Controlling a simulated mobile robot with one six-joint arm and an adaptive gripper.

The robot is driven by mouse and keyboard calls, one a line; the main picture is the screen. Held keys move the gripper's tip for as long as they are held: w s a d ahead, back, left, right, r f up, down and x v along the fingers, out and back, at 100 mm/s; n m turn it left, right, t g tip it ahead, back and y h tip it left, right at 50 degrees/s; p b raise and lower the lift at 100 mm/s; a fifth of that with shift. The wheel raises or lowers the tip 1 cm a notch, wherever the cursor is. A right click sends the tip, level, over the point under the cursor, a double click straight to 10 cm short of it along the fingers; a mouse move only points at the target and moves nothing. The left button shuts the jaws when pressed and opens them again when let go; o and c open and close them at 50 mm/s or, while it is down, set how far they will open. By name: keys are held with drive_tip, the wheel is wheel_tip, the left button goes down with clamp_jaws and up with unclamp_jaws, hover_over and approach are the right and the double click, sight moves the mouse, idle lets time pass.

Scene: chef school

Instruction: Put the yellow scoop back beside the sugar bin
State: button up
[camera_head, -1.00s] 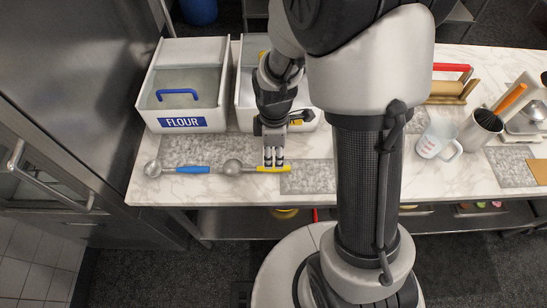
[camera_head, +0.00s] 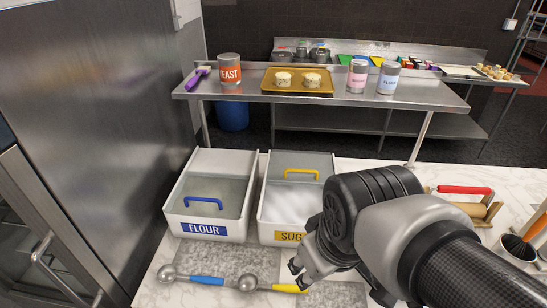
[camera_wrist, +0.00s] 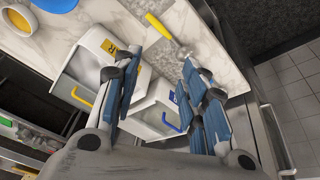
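The yellow scoop, with a round metal bowl (camera_head: 247,284) and a yellow handle (camera_head: 284,288), lies on the counter in front of the bins. It also shows in the wrist view (camera_wrist: 160,27), just beyond my fingertips. The white sugar bin (camera_head: 267,235), with a yellow handle and yellow label, stands behind it; it also shows in the wrist view (camera_wrist: 72,88). My gripper (camera_head: 298,276) is by the right end of the scoop's handle. In the wrist view its two fingers (camera_wrist: 172,50) are apart with nothing clasped between them. My arm partly hides the sugar bin's label.
The white flour bin (camera_head: 174,222) stands left of the sugar bin. A blue-handled scoop (camera_head: 207,280) lies left of the yellow one. A grey fridge wall (camera_head: 90,110) closes off the left.

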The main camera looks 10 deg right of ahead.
drive_tip(key=s+m, duration=0.1)
drive_tip(key=s+r+m, duration=0.1)
drive_tip(key=s+m, duration=0.1)
drive_tip(key=shift+s+r+t, duration=0.35)
drive_tip(key=shift+s+t, duration=0.05)
wheel_tip(320, 180, down, 2)
drive_tip(key=shift+f+b, duration=0.25)
drive_tip(key=shift+b, duration=1)
drive_tip(key=shift+c, duration=0.5)
